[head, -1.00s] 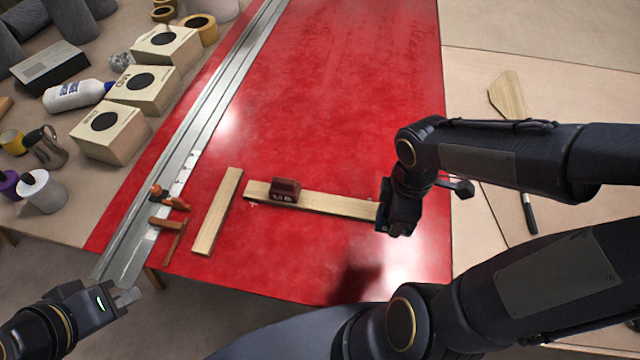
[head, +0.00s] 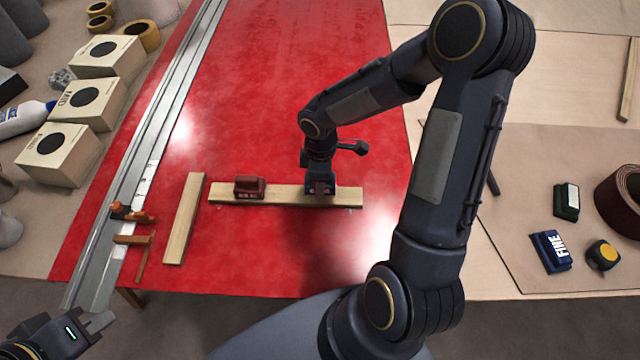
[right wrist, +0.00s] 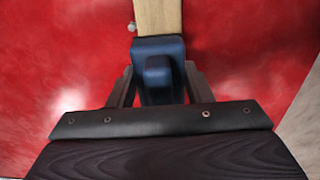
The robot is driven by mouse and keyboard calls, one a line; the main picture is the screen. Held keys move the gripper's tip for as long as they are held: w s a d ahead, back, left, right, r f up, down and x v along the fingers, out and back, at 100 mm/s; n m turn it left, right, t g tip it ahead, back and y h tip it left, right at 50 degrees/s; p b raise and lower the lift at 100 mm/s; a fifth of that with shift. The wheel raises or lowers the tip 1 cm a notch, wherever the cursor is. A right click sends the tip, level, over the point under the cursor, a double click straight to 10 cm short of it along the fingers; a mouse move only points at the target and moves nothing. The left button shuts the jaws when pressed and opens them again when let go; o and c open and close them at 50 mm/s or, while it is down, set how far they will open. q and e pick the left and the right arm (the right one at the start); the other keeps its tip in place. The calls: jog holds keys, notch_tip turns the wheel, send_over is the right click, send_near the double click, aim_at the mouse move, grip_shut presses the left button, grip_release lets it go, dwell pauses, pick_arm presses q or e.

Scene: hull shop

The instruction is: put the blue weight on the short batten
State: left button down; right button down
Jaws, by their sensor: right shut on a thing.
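The short batten (head: 184,220) is a bare pale strip lying lengthwise on the red sheet. A longer batten (head: 285,201) lies crosswise to its right, with a dark red weight (head: 249,187) on its left part. The blue weight (head: 350,196) is at the longer batten's right end; whether it touches the wood is unclear. My right gripper (head: 320,188) is shut on it. In the right wrist view the blue weight (right wrist: 158,75) is between the fingers, with the batten beyond. My left gripper (head: 100,321) is low at the left, away from everything; its jaw gap is unclear.
A metal rail (head: 135,165) runs along the sheet's left side, with an orange-handled tool (head: 130,213) by it. Boxes with black discs (head: 60,153) stand further left. A blue FINE block (head: 550,251) and a yellow-topped round thing (head: 602,255) lie right. The red sheet's far part is clear.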

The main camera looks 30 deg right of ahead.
jog(key=shift+w+f, duration=0.15)
jog(key=shift+f, duration=1.45)
jog(key=shift+f, duration=0.2)
jog(key=c, duration=0.7)
grip_release()
notch_tip(320, 180, up, 12)
jog(key=shift+r+p, duration=0.1)
jog(key=shift+p, duration=0.25)
jog(key=s+a+r+m+t+y, duration=0.1)
jog(key=s+r+m+t, duration=0.1)
jog(key=s+r+m, duration=0.1)
jog(key=s+a+r+m+t+y, duration=0.1)
jog(key=s+a+r+m, duration=0.1)
jog(key=s+r+m, duration=0.2)
jog(key=s+a+r+m+t+y, duration=0.1)
jog(key=s+r+m+t, duration=0.1)
jog(key=s+m, duration=0.4)
jog(key=shift+s+a+r+m+t+y, duration=0.1)
jog(key=shift+s+r+y, duration=0.1)
jog(key=shift+s, duration=0.5)
jog(key=shift+s+r+m+t+y, duration=0.1)
jog(key=shift+s+r, duration=0.15)
jog(key=shift+s, duration=0.4)
jog(key=shift+s+a+r+m+t+y, duration=0.1)
jog(key=shift+s+r, duration=0.1)
jog(key=shift+s, duration=0.5)
